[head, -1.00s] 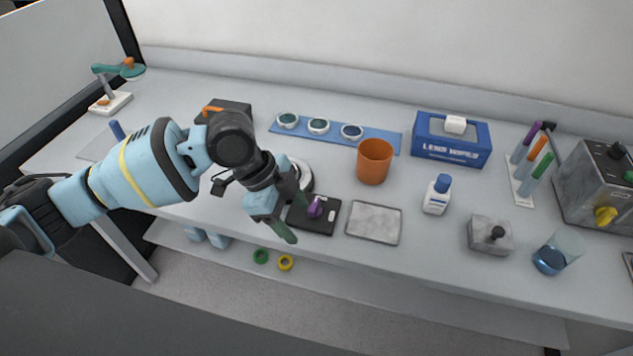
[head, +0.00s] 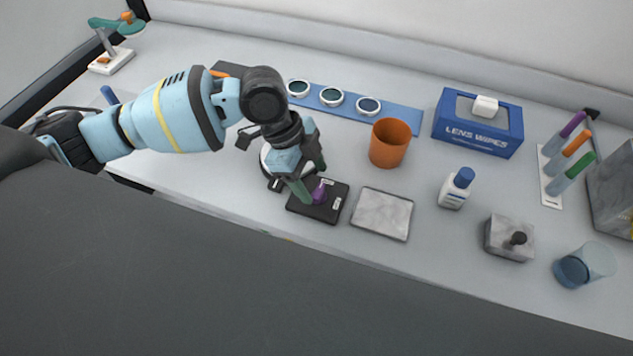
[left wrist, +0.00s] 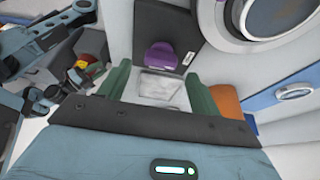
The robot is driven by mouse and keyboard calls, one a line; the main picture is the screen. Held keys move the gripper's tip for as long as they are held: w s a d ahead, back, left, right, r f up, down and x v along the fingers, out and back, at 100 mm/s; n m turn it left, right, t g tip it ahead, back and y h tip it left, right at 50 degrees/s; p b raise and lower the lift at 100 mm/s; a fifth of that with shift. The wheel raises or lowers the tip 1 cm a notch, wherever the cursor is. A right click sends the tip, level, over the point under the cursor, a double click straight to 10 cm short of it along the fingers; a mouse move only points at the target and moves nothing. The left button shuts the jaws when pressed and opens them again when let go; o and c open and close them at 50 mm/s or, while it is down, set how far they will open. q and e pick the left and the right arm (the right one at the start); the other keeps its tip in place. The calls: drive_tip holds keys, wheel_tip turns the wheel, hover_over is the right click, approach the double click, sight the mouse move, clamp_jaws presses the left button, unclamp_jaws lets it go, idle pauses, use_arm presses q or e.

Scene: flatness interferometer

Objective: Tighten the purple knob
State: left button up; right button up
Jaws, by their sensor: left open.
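The purple knob (head: 320,193) stands on a flat black block (head: 324,213) with small white labels. It also shows in the left wrist view (left wrist: 160,56), between and slightly beyond the two green fingers. My left gripper (head: 311,182) is open and empty, pointing down at the knob. One finger partly covers the knob and block in the head view. I cannot tell whether a finger touches the knob.
A round silver-rimmed part (left wrist: 270,12) lies close beside the block. A grey plate (head: 382,214) lies right of it, with an orange cup (head: 390,143) behind. A blue strip with round lenses (head: 402,117) lies farther back. A white bottle (head: 455,188) stands right.

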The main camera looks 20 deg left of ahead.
sight(319, 190)
use_arm(q)
drive_tip(key=shift+x, duration=1.5)
drive_tip(key=c, duration=1)
